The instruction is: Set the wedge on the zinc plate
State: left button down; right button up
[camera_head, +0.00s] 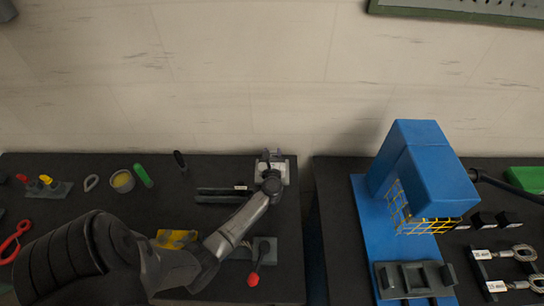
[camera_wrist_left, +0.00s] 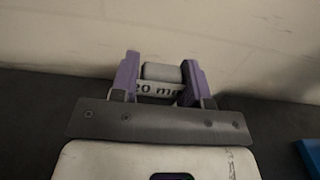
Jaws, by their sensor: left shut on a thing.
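My left gripper (camera_head: 271,153) is over the back right of the left dark table, near the wall. I cannot tell for sure which thing is the zinc plate; a grey plate (camera_head: 264,243) lies near my left forearm, beside a red-knobbed lever (camera_head: 253,279). My right gripper is not in view.
Dark bars (camera_head: 222,191) lie just left of my gripper. A green-handled tool (camera_head: 143,175), a cup (camera_head: 122,181) and a yellow part (camera_head: 176,238) are further left. A blue machine (camera_head: 418,170) with a yellow cage stands on the right table, across a gap.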

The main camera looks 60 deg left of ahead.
pick_arm(q)
jog(key=shift+f, duration=0.4)
jog(key=shift+f, duration=0.1)
jog(key=shift+f, duration=0.1)
jog(key=c, duration=0.6)
grip_release()
